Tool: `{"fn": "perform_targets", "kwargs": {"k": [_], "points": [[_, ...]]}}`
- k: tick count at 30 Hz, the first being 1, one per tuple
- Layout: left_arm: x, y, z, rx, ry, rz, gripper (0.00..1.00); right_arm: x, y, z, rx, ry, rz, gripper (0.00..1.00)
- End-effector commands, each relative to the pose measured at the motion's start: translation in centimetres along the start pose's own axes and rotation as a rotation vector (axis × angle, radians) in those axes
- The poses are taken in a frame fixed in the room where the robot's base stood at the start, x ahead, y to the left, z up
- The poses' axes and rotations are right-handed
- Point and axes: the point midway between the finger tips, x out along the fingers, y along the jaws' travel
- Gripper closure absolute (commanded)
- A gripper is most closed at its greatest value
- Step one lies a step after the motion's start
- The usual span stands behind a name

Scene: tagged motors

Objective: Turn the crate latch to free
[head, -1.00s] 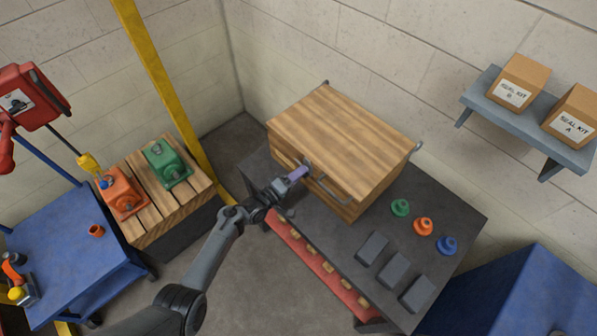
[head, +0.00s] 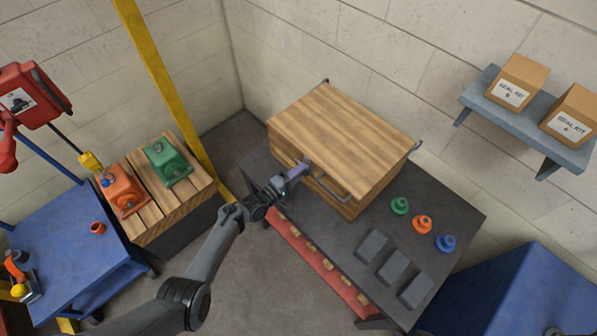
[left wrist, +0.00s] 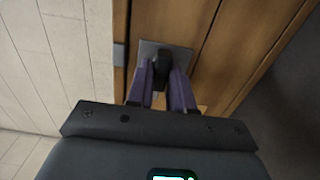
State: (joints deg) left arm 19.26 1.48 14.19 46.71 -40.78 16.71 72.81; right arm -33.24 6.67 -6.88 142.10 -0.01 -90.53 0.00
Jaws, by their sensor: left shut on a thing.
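The wooden crate (head: 345,135) sits on the dark bench against the wall, its lid down. Its latch (left wrist: 163,68), a dark knob on a grey plate, is on the crate's front face. My left gripper (head: 302,168) reaches in from the left to the crate's front. In the left wrist view its purple fingers (left wrist: 163,88) are closed on the dark latch knob, one on each side. The fingers hide part of the latch in the head view. My right gripper is not in view.
A curved handle (head: 330,188) is on the crate front beside my gripper. Green, orange and blue knobs (head: 422,224) and dark blocks (head: 395,270) lie on the bench (head: 350,235). A red strip (head: 318,262) runs along its front edge. Motors stand on a pallet (head: 150,200) at left.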

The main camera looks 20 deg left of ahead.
Motion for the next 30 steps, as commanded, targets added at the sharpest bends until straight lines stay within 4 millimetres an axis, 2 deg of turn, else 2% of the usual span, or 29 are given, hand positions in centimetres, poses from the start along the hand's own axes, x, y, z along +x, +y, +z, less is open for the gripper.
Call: {"fn": "perform_targets", "kwargs": {"k": [1, 2, 5, 6, 17, 22, 30], "points": [[0.0, 0.0, 0.0, 0.0, 0.0, 0.001, 1.0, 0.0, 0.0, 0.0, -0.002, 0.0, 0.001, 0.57], [0.0, 0.0, 0.0, 0.0, 0.0, 0.001, 0.74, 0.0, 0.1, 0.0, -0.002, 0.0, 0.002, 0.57], [0.0, 0.0, 0.0, 0.0, 0.0, 0.001, 0.59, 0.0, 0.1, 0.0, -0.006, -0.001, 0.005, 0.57], [0.0, 0.0, 0.0, 0.0, 0.0, 0.0, 0.57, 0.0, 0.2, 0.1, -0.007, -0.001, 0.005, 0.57], [-0.4, 0.0, 0.0, 0.001, 0.0, -0.001, 0.57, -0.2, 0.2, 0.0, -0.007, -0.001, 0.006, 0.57], [-2.4, 0.1, 0.0, 0.002, 0.001, -0.002, 0.57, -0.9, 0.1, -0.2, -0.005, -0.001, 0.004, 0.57], [-7.0, 0.1, 0.0, 0.001, 0.0, -0.001, 0.57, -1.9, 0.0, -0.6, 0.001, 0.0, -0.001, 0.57]]}}
